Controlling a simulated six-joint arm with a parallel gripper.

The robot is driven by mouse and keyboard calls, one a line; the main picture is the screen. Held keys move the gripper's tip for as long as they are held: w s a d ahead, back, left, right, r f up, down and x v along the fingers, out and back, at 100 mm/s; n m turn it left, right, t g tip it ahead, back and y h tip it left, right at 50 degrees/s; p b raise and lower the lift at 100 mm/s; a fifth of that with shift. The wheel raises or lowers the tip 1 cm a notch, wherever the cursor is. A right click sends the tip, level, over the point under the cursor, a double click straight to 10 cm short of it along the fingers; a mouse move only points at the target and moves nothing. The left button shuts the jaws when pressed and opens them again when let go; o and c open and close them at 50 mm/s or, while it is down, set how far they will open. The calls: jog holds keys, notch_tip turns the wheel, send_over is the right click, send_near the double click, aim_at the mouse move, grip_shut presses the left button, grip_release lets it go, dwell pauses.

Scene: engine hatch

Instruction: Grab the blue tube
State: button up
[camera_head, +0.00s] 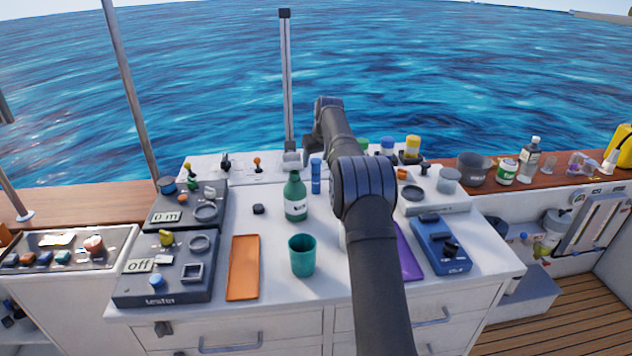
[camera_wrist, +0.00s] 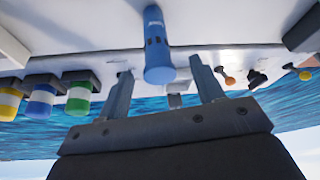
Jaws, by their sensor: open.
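The blue tube (camera_head: 315,176) stands upright on the white counter, just right of the green bottle (camera_head: 295,197). In the wrist view, which looks upside down, the blue tube (camera_wrist: 157,45) hangs from the top of the picture with its near end between the two fingertips. My gripper (camera_wrist: 161,67) is open, one finger on each side of the tube. Gaps show on both sides, and I see no contact. In the head view my arm reaches over the counter behind the tube, and the fingers cannot be made out clearly.
Yellow, blue and green jars (camera_wrist: 42,100) in dark holders stand to one side of the tube. Small knobs (camera_wrist: 228,78) stand on the other. A teal cup (camera_head: 302,255), an orange tray (camera_head: 243,267) and a blue device (camera_head: 441,245) occupy the counter front.

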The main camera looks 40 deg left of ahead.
aim_at(316, 177)
jog(key=shift+x, duration=2.7)
jog(key=shift+d, duration=0.1)
jog(key=shift+c, duration=0.2)
jog(key=shift+w, duration=0.1)
jog(key=c, duration=1.1)
jog(key=shift+c, duration=0.2)
jog(key=shift+r, duration=0.15)
